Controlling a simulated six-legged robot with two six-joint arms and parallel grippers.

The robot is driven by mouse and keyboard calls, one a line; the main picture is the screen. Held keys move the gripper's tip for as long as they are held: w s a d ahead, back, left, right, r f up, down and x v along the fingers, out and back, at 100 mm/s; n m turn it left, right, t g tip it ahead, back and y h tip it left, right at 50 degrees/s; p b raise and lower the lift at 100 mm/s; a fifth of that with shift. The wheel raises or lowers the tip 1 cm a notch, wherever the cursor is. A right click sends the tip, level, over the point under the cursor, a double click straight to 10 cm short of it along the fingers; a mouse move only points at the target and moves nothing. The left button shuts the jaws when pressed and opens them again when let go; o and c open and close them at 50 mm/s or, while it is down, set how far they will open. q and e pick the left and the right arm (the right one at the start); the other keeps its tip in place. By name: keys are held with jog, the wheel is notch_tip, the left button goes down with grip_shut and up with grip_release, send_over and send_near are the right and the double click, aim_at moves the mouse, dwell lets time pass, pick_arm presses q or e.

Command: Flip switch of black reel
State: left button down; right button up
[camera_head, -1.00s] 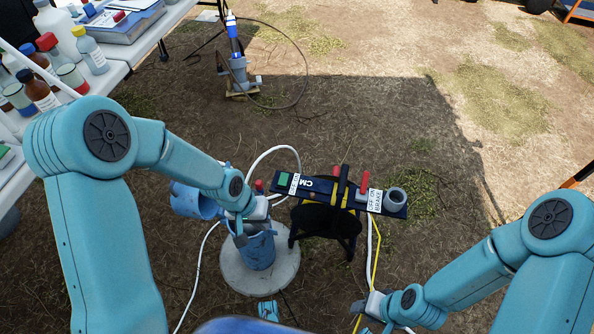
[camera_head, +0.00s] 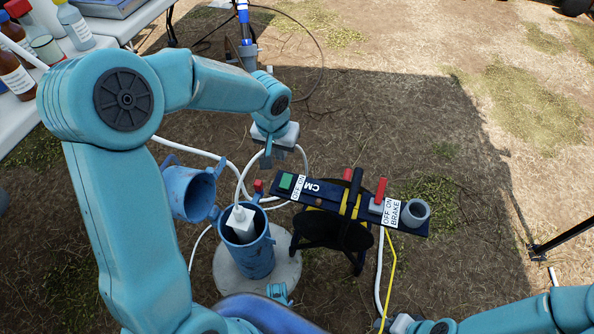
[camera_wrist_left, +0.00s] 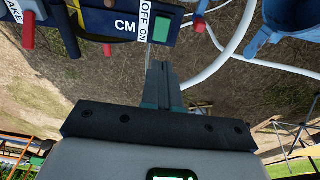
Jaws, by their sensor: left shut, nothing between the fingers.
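The black reel (camera_head: 330,229) stands on the ground in the middle of the head view. Its dark top panel carries a green switch (camera_head: 286,181) labelled OFF ON at the left end, the letters CM, and a red lever (camera_head: 379,190) by a BRAKE label. The wrist view shows the green switch (camera_wrist_left: 161,29) close ahead of the fingertips. My left gripper (camera_head: 268,162) is shut and empty, beside the switch end of the panel, apart from it in the wrist view (camera_wrist_left: 160,68). My right gripper is at the bottom edge; its fingers do not show clearly (camera_head: 390,327).
An open blue well pipe (camera_head: 250,262) with a white hosed fitting (camera_head: 240,222) in its mouth stands on a round concrete pad (camera_head: 287,272). White hose loops behind it. A yellow line (camera_head: 389,280) hangs from the reel. A bottle table is at upper left.

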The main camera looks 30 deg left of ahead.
pick_arm(q)
jog(key=b, duration=0.5)
send_near(287, 177)
jog(key=f, duration=0.4)
jog(key=w+f, duration=0.1)
jog(key=f, duration=0.1)
jog(key=shift+a+f, duration=0.15)
jog(key=shift+f, duration=0.15)
jog(key=shift+w, duration=0.1)
pick_arm(e)
jog(key=f, duration=0.5)
jog(key=shift+w+d+f, duration=0.1)
jog(key=shift+w+d, duration=0.25)
jog(key=shift+w, duration=0.05)
